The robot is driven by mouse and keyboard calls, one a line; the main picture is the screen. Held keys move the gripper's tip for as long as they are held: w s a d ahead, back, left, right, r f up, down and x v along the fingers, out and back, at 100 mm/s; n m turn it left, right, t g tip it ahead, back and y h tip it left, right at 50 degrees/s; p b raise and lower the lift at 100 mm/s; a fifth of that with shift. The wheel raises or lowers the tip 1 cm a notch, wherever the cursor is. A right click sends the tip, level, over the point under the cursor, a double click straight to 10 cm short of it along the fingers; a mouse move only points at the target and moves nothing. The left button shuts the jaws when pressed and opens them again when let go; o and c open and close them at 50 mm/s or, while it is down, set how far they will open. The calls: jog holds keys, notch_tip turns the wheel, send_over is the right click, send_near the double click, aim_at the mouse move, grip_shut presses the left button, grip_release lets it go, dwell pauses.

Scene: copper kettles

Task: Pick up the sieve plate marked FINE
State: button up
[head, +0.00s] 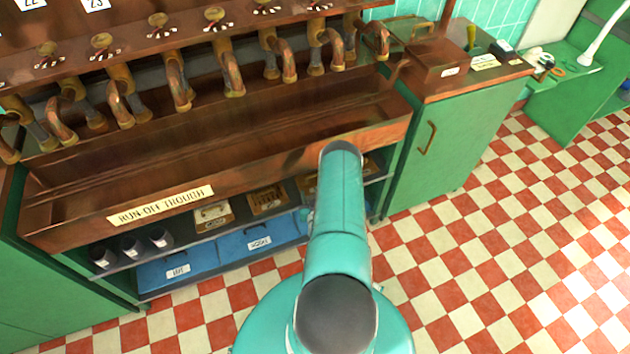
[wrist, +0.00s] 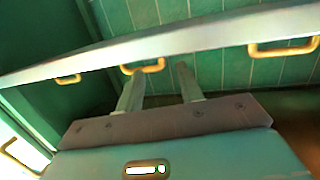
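I cannot make out a sieve plate marked FINE in either view. Two brownish boxes or trays, one pale-fronted (head: 213,216) and one dark and slatted (head: 268,201), sit on the shelf under the trough in the head view. Their small markings are too blurred to read. My arm covers part of that shelf's right end. My gripper (wrist: 160,76) shows in the wrist view with its two fingers apart and nothing between them. In the head view my gripper is hidden beyond my arm.
The copper trough labelled RUN-OFF TROUGH (head: 160,206) overhangs the shelf. Blue bins (head: 205,262) and several dark cups (head: 131,247) are below it. A green cabinet (head: 450,140) stands right. Checkered floor (head: 500,260) is open at right. A pale edge (wrist: 210,37) crosses the wrist view.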

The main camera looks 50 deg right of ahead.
aim_at(307, 182)
jog(key=x, duration=0.5)
jog(key=shift+w+d, duration=0.2)
jog(key=shift+w, duration=0.05)
grip_shut()
jog(key=shift+d+r, duration=0.1)
dwell(1.1)
